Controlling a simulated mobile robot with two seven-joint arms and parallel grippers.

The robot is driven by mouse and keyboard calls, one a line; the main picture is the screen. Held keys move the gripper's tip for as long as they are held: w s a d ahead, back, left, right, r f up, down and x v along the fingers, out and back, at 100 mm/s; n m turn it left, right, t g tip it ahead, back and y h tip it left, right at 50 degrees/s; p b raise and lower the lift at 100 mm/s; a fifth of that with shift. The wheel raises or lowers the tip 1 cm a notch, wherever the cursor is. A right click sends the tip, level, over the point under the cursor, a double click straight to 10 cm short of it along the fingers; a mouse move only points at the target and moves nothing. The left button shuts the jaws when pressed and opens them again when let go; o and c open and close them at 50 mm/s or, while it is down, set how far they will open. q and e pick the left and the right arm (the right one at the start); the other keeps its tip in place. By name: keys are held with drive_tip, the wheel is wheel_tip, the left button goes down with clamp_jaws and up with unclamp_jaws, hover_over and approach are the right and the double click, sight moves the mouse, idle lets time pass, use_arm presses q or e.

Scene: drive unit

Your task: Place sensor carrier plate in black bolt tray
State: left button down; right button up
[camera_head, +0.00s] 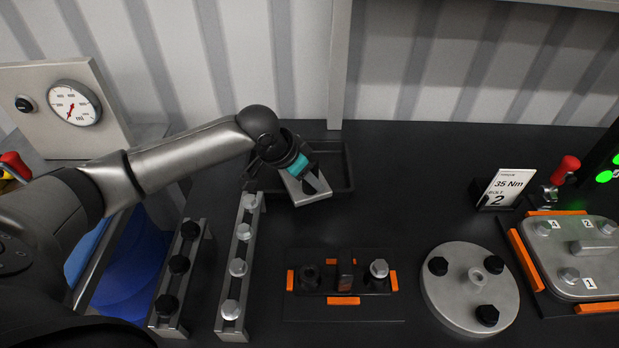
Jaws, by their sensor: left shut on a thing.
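My left gripper (296,178) reaches in from the left, pointing down over the black bolt tray (338,165). It is shut on a silver-grey metal piece, which looks like the sensor carrier plate (312,195). The plate is tilted and overlaps the front part of the tray in the picture. I cannot tell whether it touches the tray. The wrist and gripper hide the left part of the tray. My right gripper is not in view.
Two bolt racks (238,266) (178,264) stand in front at left. A black fixture with orange blocks (342,300) is at front centre. A round metal flange (455,300), a torque sign (502,188) and a cover plate (575,235) are at right. The bench right of the tray is clear.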

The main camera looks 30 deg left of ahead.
use_arm(q)
drive_tip(key=shift+w+f, duration=0.1)
drive_tip(key=shift+f, duration=0.1)
idle(0.3)
drive_tip(key=shift+c, duration=2.2)
unclamp_jaws()
drive_tip(key=shift+f, duration=0.1)
drive_tip(key=shift+r, duration=0.5)
drive_tip(key=p+v, duration=0.2)
drive_tip(key=v, duration=1)
drive_tip(key=shift+f, duration=0.15)
